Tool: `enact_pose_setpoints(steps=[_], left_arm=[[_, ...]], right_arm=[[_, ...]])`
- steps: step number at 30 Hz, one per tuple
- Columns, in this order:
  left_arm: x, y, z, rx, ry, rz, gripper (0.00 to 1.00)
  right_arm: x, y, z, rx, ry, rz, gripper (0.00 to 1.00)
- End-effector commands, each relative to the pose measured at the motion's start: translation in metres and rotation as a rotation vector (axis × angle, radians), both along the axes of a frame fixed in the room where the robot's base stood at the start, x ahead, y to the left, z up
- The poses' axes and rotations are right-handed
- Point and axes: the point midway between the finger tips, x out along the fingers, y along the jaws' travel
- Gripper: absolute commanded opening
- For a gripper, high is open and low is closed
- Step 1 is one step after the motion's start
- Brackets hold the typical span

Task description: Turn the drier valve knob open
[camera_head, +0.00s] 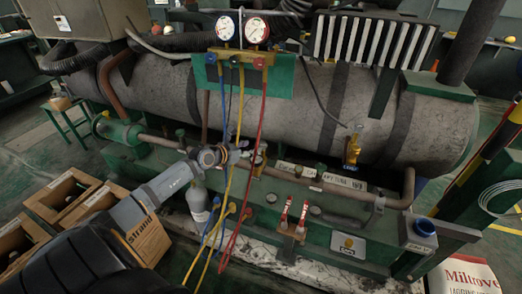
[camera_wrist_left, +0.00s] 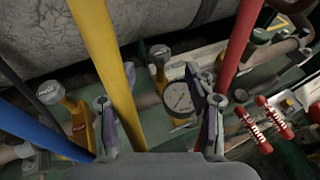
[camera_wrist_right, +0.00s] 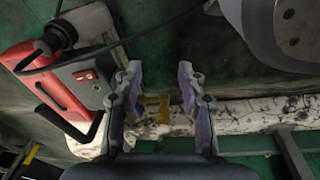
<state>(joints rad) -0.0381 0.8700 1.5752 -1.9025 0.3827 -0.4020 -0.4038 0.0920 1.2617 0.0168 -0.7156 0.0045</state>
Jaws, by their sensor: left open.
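My left gripper (camera_head: 236,156) is at the pipe run below the big tank, behind the hanging hoses. In the left wrist view its fingers (camera_wrist_left: 160,102) are wide apart. A brass valve with a grey round knob (camera_wrist_left: 160,54) and a small dial gauge (camera_wrist_left: 178,98) show between and beyond them. Another yellow-bodied valve with a grey knob (camera_wrist_left: 50,92) is left of the left finger. I cannot tell which knob is the drier's. Nothing is held. My right gripper (camera_wrist_right: 160,75) is open and empty, seen only in the right wrist view.
Blue, yellow (camera_head: 239,110) and red (camera_head: 262,120) hoses hang from the gauge manifold (camera_head: 241,32); the yellow and red ones cross close to my left gripper. A red and grey device (camera_wrist_right: 70,88) lies near my right gripper.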

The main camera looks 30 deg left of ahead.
Motion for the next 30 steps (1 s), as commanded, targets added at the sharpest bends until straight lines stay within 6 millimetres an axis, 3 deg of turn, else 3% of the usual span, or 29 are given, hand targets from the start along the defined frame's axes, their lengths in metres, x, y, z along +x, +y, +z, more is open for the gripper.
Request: enact_pose_setpoints(steps=[6,12,23,30], left_arm=[[0.037,-0.006,-0.019,-0.007,-0.002,0.003,0.54],[0.060,-0.008,-0.027,-0.003,0.000,0.002,0.54],[0.065,-0.010,-0.029,0.000,0.003,0.000,0.54],[0.065,-0.010,-0.029,-0.001,0.002,0.000,0.24]], right_arm=[[0.027,0.013,0.033,0.019,0.003,0.000,0.40],[0.037,0.020,0.059,0.032,0.011,0.002,0.40],[0.039,0.022,0.069,0.035,0.015,0.002,0.40],[0.039,0.022,0.069,0.035,0.015,0.002,0.40]])
